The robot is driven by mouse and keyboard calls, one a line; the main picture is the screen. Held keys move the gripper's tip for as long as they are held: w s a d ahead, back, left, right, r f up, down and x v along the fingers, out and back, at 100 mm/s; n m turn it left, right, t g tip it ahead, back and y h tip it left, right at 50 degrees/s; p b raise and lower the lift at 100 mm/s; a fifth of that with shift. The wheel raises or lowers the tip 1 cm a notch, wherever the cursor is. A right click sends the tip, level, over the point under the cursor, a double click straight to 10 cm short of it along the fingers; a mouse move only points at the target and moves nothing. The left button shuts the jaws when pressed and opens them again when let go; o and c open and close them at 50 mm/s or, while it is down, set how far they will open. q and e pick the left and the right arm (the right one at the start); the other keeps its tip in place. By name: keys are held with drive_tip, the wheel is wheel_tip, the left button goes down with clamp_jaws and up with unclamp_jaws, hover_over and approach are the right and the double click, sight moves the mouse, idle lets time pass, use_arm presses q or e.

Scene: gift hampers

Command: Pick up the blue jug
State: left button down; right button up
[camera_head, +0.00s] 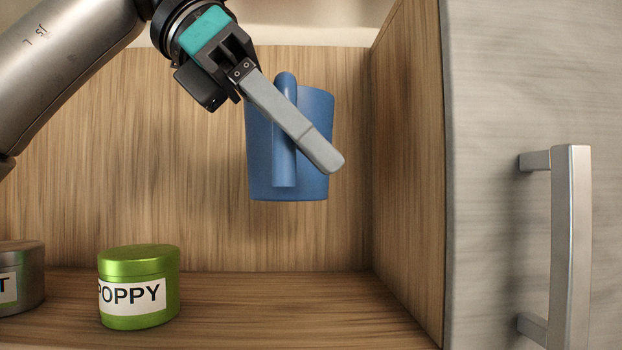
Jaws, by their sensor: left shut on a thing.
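The blue jug (262,165) hangs upright in the air inside the wooden cabinet, clear of the shelf below it. Its handle faces me. My left gripper (325,160) comes in from the upper left and is shut on the jug at its handle. One grey finger crosses in front of the handle and covers part of the jug; the other finger is hidden. My right gripper is not in the view.
A green tin labelled POPPY (139,288) stands on the shelf (270,310) at the lower left. A darker tin (28,258) is cut off at the left edge. The cabinet's right wall (408,170) is close to the jug. A grey door with a metal handle (571,245) is at right.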

use_arm(q)
wheel_tip(320, 180, up, 7)
drive_tip(key=p, duration=0.2)
drive_tip(key=shift+f, duration=0.2)
drive_tip(key=shift+r, duration=0.1)
idle(0.3)
idle(0.8)
